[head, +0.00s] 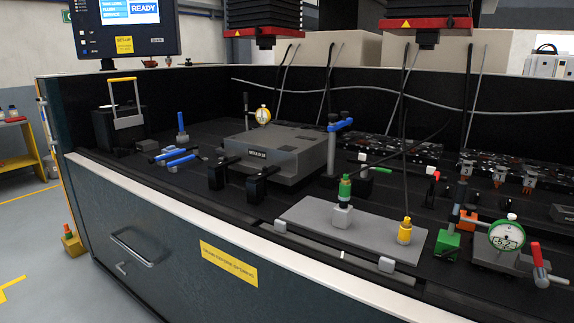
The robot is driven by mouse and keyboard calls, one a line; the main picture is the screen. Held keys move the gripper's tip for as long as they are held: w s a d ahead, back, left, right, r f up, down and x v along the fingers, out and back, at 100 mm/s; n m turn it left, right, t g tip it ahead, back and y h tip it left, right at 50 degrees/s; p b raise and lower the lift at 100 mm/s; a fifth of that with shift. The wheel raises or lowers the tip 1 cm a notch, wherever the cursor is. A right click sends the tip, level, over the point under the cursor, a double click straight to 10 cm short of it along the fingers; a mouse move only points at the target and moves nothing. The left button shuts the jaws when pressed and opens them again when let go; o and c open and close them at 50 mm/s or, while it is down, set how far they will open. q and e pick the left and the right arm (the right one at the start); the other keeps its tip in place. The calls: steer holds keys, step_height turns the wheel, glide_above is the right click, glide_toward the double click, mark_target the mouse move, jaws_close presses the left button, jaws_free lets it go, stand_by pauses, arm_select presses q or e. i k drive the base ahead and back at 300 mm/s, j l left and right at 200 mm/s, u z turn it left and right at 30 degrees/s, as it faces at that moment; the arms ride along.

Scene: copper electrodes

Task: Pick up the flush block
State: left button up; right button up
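No thing in view carries a readable flush block label. Two small fittings stand upright on a flat light grey plate (375,237) at the front of the machine bed. One is a pale grey block (341,217) with a green fitting (345,187) on top. I cannot tell for certain which is the flush block. Neither of my grippers shows in the head view.
A large grey block (270,160) with a label sits clamped behind the plate. Red-trimmed machine heads (428,24) hang above, with dark cables. A raised front wall (210,225) edges the bed.

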mark_target(342, 216)
steer(key=i+j+z, duration=0.8)
steer(key=j, duration=0.25)
steer(key=k, duration=0.05)
